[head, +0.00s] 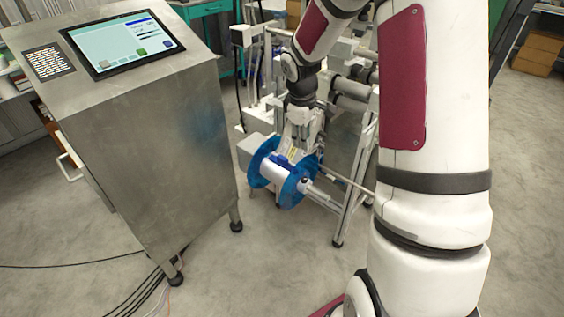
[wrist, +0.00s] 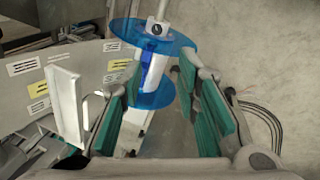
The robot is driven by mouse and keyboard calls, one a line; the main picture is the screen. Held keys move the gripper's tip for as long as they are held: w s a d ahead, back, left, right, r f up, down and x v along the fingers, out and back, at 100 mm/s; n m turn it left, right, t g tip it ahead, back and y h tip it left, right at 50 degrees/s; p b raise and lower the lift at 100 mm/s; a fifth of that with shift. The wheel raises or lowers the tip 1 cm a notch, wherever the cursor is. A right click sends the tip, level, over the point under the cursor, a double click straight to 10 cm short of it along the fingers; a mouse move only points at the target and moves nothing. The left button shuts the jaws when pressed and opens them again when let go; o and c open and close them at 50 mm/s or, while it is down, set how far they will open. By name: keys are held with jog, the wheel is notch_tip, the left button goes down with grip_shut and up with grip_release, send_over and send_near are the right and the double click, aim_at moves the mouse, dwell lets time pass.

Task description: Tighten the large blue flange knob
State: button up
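Two translucent blue flange discs sit on a shaft with a white core between them. The nearer disc (head: 297,187) and the left disc (head: 259,165) show in the head view; the wrist view shows an upper disc (wrist: 178,43) and a lower one (wrist: 155,97). A solid blue part (head: 281,160) lies on the core, also visible in the wrist view (wrist: 148,66). I cannot tell for sure which part is the knob. My gripper (wrist: 160,75) is open, its teal pads apart, with the reel beyond and between them. In the head view my gripper (head: 302,135) is just above the reel.
A metal console (head: 150,120) with a touchscreen (head: 122,42) stands to the left. The machine frame (head: 352,195) stands behind and right of the reel. Cables (head: 135,290) lie on the floor by the console. Open floor is in front of the reel.

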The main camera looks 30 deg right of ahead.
jog(key=n+b, duration=0.1)
jog(key=b, duration=0.1)
send_near(304, 179)
jog(key=shift+y, duration=0.3)
jog(key=f+b, duration=0.1)
jog(key=f, duration=0.1)
jog(key=d+f+b, duration=0.1)
jog(key=f, duration=0.2)
jog(key=w+f+b, duration=0.1)
jog(key=f, duration=0.2)
jog(key=shift+d, duration=0.4)
grip_shut()
